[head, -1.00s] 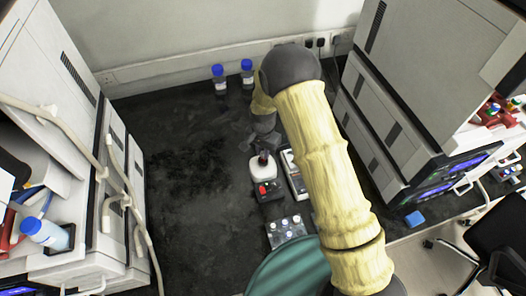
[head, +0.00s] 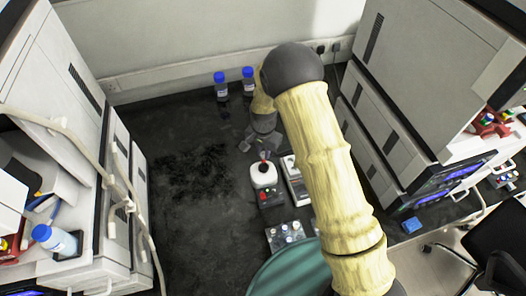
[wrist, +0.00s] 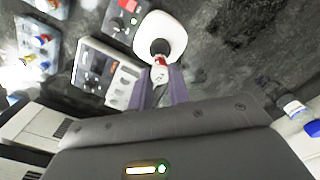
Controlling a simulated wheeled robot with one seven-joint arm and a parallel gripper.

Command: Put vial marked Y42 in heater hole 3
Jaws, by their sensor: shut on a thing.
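My gripper (wrist: 164,88) is shut on a small vial (wrist: 160,72) with a red and white marking; its label cannot be read. The vial is over the dark cup of a white, round-cornered device (wrist: 172,24); whether it touches the cup is unclear. In the head view my gripper (head: 262,146) is just behind the white device (head: 263,178). A grey instrument with a panel and a pale block (head: 296,180), perhaps the heater, stands to its right. It also shows in the wrist view (wrist: 98,68); its hole numbers are too small to read.
A rack with several vials (head: 285,236) stands in front of the devices. Two blue-capped bottles (head: 220,85) (head: 248,80) stand by the back wall. Tall instrument stacks flank the dark bench on the left (head: 88,120) and right (head: 400,110). The bench's left-middle is clear.

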